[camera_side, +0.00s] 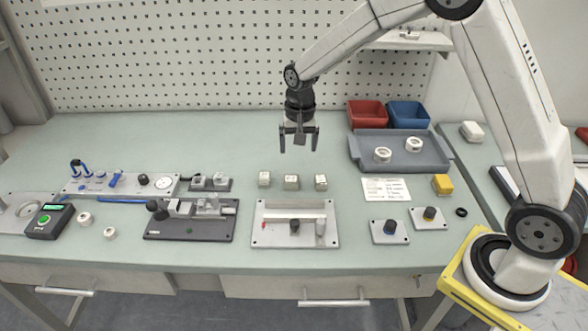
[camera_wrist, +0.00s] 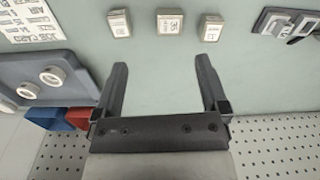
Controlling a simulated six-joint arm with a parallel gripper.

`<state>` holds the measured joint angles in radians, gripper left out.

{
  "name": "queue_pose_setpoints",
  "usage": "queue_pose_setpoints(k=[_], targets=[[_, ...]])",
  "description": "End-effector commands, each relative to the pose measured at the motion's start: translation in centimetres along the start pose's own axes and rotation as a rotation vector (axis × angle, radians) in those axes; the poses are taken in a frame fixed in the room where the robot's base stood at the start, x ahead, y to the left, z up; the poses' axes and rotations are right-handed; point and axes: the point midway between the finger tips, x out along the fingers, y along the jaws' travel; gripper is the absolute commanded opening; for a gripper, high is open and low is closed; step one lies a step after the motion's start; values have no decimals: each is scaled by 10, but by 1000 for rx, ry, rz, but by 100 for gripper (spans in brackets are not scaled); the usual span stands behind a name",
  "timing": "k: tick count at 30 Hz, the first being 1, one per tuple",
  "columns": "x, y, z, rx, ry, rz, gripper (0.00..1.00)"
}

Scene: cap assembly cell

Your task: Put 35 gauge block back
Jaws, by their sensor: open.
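Three small whitish blocks stand in a row on the green bench. The middle one is the 35 gauge block (camera_side: 291,182); its label reads 35 in the wrist view (camera_wrist: 169,22). My gripper (camera_side: 299,147) is open and empty, pointing down above and behind the row. In the wrist view its two fingers (camera_wrist: 162,68) are spread apart with only bench between them. A dark holder (camera_side: 222,188) with pale blocks stands to the left.
A grey tray (camera_side: 435,160) with two white rings stands right, before red (camera_side: 366,113) and blue (camera_side: 408,115) bins. A fixture plate (camera_side: 265,238) lies in front of the blocks. A dark vise fixture (camera_side: 160,232) is front left. Bench behind the blocks is clear.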

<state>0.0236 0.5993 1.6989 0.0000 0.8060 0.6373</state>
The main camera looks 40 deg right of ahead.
Motion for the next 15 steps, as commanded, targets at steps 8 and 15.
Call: queue_pose_setpoints(k=[8, 15], targets=[[-16, 33, 51, -214, 55, -33, 94], [-23, 67, 99, -407, 111, -54, 94]])
